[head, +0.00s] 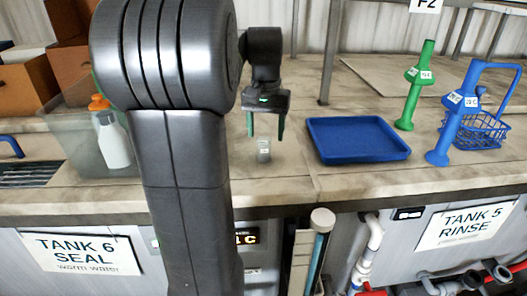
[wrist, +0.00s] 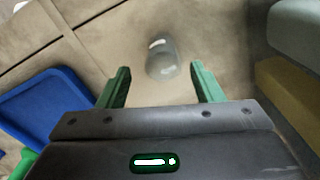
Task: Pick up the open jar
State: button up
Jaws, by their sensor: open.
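A small clear jar (head: 264,150) with a pale label stands upright on the bench, left of the blue tray. My gripper (head: 266,134) is open above it, with green fingers pointing down on either side. In the wrist view the jar (wrist: 161,58) shows beyond and between the two open fingertips (wrist: 162,76), looking empty and blurred. The jaws hold nothing, and no contact with the jar is visible. I cannot make out a lid on it.
A blue tray (head: 357,139) lies right of the jar. A clear bin (head: 78,135) with a white, orange-capped bottle (head: 112,138) stands left. Green (head: 414,85) and blue (head: 459,115) tools and a blue basket (head: 479,130) stand further right. Bench around the jar is clear.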

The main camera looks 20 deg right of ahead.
aim_at(264, 149)
jog(key=shift+a+f, duration=0.15)
jog(key=shift+f, duration=1.45)
jog(key=shift+a+f, duration=0.1)
jog(key=shift+f, duration=1.45)
jog(key=shift+c, duration=0.2)
jog(key=c, duration=1.1)
jog(key=shift+r, duration=0.1)
notch_tip(264, 149, up, 10)
jog(key=shift+f, duration=0.1)
jog(key=shift+s, duration=0.1)
